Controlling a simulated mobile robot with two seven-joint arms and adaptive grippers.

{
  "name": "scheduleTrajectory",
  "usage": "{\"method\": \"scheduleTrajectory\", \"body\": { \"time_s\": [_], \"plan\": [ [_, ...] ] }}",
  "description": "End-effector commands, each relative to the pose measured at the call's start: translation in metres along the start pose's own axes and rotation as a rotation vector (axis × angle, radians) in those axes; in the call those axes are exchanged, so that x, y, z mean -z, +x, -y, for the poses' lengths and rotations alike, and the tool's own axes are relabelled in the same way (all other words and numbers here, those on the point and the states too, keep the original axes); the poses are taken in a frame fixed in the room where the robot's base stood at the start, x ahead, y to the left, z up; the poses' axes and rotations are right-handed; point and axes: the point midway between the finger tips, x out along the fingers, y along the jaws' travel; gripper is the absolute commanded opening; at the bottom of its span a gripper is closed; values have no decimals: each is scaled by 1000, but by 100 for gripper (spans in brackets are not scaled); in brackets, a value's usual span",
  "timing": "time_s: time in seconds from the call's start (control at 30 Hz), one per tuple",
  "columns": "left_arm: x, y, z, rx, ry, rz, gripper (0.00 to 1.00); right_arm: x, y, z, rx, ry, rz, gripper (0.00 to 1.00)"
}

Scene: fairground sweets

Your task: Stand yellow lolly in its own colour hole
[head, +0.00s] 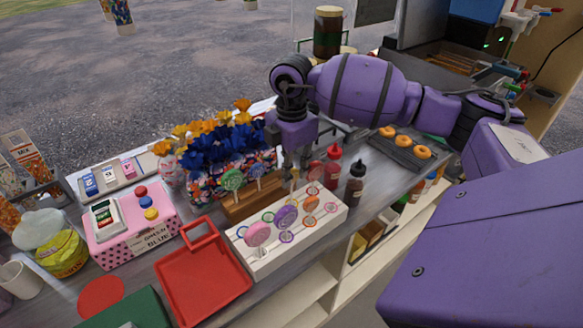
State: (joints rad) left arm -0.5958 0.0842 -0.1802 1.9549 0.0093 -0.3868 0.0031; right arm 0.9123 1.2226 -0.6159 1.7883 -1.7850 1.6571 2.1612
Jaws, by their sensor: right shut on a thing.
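My right gripper (291,164) points down above the back edge of the white lolly stand (300,240), close to the wooden rack. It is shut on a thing. A small yellowish piece (294,184) shows just below its fingers, which I take for the yellow lolly; the rest of it is hidden. The yellow-ringed hole cannot be made out clearly. My left gripper is out of view.
The wooden rack (240,207) holds green (232,180) and blue (258,170) lollies. Red (333,166) and dark (355,183) bottles stand close right of the gripper. A red tray (203,278) lies left of the stand.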

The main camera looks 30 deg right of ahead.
Motion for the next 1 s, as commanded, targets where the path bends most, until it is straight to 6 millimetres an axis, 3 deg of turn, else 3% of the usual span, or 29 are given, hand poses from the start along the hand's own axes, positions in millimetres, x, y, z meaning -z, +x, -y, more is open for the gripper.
{"method": "scheduleTrajectory", "body": {
  "time_s": [0.57,1.0],
  "plan": [
    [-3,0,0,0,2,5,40,0,10,0,2,0,0,0],
    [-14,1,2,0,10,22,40,0,30,0,2,0,0,0]
  ]
}}
